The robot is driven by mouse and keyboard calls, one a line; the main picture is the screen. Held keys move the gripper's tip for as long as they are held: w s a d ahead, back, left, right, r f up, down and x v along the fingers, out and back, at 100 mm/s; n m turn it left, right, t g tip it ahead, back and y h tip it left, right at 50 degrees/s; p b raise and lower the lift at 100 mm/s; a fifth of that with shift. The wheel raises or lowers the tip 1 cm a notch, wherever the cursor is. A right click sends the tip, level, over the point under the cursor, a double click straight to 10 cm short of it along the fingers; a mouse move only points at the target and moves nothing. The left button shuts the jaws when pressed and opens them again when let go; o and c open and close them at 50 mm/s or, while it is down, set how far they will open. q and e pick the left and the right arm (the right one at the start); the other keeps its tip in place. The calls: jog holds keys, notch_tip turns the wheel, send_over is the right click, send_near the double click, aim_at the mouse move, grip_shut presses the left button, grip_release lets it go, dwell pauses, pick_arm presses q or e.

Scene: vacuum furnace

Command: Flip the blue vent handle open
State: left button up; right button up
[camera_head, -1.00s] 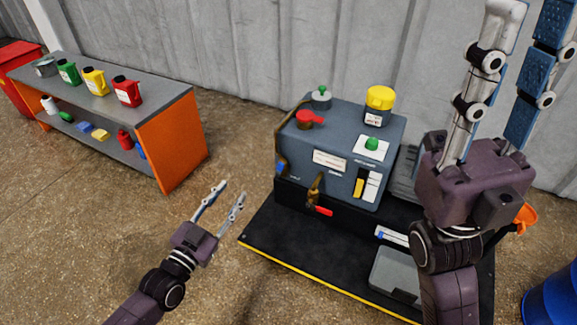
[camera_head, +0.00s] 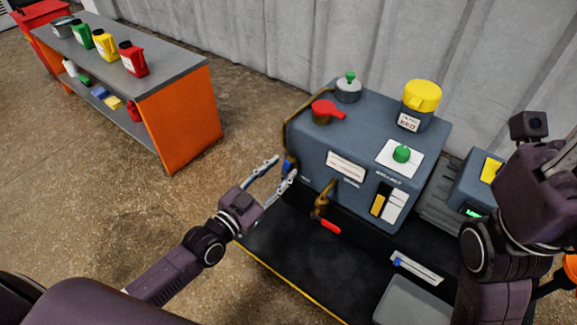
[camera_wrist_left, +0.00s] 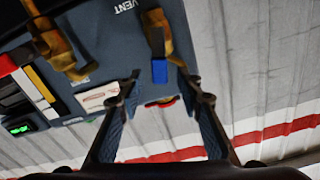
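The blue vent handle (camera_wrist_left: 159,70) sits on a brass valve (camera_wrist_left: 155,35) beside the VENT label. In the left wrist view it lies between my left gripper's spread fingertips (camera_wrist_left: 161,80), with a gap on each side. In the head view the blue handle (camera_head: 288,166) shows small at the machine's left side, partly hidden by my left gripper (camera_head: 286,166), which is open and reaches up to it. The grey-blue machine (camera_head: 350,135) carries the valve. My right gripper (camera_head: 562,155) is at the right edge, its fingertips cut off by the frame.
A red-handled brass valve (camera_head: 322,203) is on the machine's front, right of my left gripper. A black platform (camera_head: 290,252) with a yellow edge lies below. An orange-sided shelf bench (camera_head: 185,120) with bottles stands at the left. Open floor separates it from the machine.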

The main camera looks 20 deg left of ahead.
aim_at(286, 165)
pick_arm(q)
jog(key=shift+b+x, duration=0.45)
jog(key=shift+x, duration=1.2)
jog(key=shift+c, duration=0.5)
grip_shut()
